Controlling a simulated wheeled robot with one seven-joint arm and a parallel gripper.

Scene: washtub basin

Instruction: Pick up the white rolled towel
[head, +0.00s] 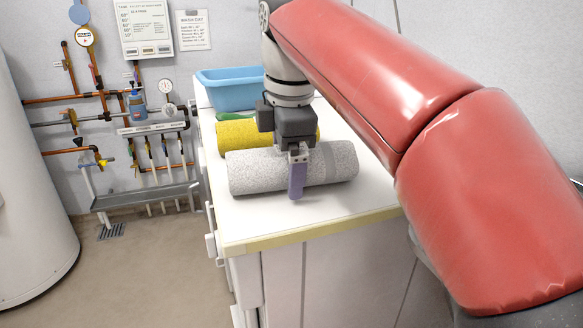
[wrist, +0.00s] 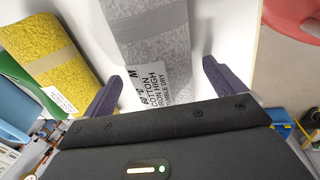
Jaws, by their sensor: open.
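The white rolled towel (head: 247,172) lies on its side near the front of the white counter, speckled grey-white with a smoother band. In the wrist view the towel (wrist: 158,35) runs between my fingers, with a printed care label facing the camera. My gripper (head: 297,183) is over the towel, pointing down. One purple finger hangs in front of the towel's near side; the other is hidden in the head view. In the wrist view both fingers of my gripper (wrist: 163,72) are spread, one on each side of the towel. Contact cannot be told.
A yellow rolled towel (head: 235,135) lies just behind the white one, with a green item (head: 232,117) beyond it. A blue basin (head: 228,91) stands at the back of the counter (head: 262,222). The counter's front strip is clear. Wall pipes are to the left.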

